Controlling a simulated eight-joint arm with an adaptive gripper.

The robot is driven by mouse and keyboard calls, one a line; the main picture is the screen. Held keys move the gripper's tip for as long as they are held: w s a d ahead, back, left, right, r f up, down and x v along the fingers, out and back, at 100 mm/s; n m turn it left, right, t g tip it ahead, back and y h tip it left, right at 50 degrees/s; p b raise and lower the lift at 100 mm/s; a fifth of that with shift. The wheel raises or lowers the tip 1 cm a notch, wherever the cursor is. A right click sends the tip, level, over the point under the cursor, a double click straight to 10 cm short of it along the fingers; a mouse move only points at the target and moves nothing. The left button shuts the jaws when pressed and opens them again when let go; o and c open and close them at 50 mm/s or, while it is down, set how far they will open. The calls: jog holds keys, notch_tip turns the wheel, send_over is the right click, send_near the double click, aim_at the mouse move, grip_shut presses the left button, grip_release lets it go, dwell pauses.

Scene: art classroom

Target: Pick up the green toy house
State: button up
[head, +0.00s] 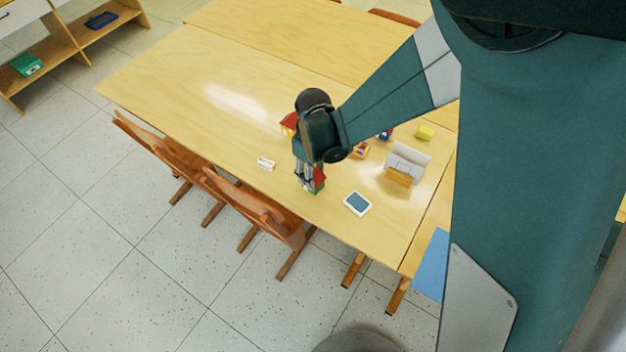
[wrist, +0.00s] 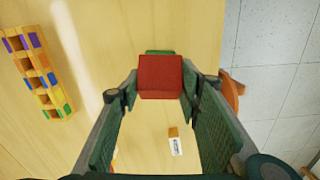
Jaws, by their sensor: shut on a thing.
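The green toy house (head: 319,184) has a red roof and a green body. It is at the near edge of the light wooden table in the head view, partly hidden by my fingers. My gripper (head: 312,181) points down over it and is shut on it. In the wrist view the red roof of the house (wrist: 160,76) sits between the two fingertips (wrist: 160,92), with a strip of green showing beyond it. I cannot tell whether the house touches the table (head: 225,130).
A small white item (head: 266,163) lies left of the house, and a tablet-like device (head: 357,203) lies right. A red-and-yellow toy (head: 289,124), a yellow block (head: 425,132) and a white holder (head: 408,160) stand behind. Wooden chairs (head: 262,208) line the near edge. The table's left side is clear.

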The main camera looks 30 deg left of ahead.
jog(key=shift+r, duration=0.15)
jog(key=shift+r+p, duration=0.8)
jog(key=shift+r, duration=4.1)
